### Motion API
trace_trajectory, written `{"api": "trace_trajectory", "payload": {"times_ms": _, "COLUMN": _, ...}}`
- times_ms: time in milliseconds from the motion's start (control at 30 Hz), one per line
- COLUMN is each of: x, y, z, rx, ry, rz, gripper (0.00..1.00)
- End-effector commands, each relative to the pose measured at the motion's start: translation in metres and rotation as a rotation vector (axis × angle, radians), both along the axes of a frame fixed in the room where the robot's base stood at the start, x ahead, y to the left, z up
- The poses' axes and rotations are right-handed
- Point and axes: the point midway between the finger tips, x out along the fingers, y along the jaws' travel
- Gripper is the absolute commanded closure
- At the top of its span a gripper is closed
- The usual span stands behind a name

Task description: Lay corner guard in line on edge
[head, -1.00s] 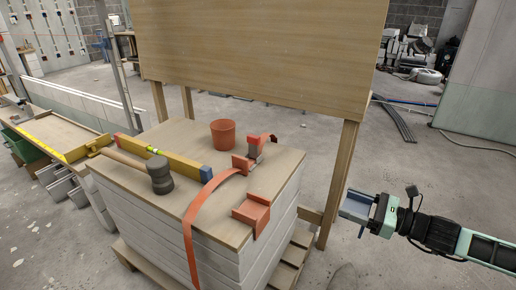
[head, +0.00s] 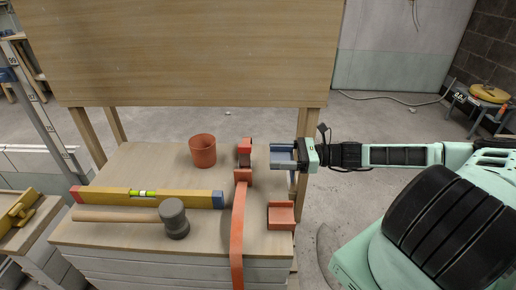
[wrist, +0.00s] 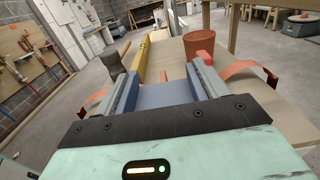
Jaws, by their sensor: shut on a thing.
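My gripper (head: 297,155) is shut on a blue-grey corner guard (head: 283,156), level with the stack's right edge near its back corner. In the wrist view the blue-grey guard (wrist: 165,95) lies between the fingers. I cannot tell whether it touches the board. An orange corner guard (head: 281,217) sits at the front right edge of the stack's wooden top board (head: 135,172). An orange strap (head: 237,225) with a buckle or ratchet (head: 244,155) runs across the top, left of both guards, and hangs over the front.
On the board stand a terracotta-coloured pot (head: 203,151), a yellow spirit level (head: 150,197) and a mallet (head: 173,217). A large upright wooden panel (head: 190,55) on posts rises behind the stack. Open concrete floor (head: 385,115) lies to the right.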

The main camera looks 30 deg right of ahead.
Motion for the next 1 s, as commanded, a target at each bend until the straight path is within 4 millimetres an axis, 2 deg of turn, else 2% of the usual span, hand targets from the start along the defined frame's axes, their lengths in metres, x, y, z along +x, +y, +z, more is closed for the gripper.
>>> {"api": "trace_trajectory", "payload": {"times_ms": 367, "x": 0.0, "y": -0.002, "z": -0.014, "rx": 0.001, "ry": 0.001, "rz": 0.0, "gripper": 0.54}}
{"api": "trace_trajectory", "payload": {"times_ms": 1000, "x": 0.0, "y": -0.002, "z": -0.067, "rx": 0.0, "ry": 0.002, "rz": 0.0, "gripper": 0.54}}
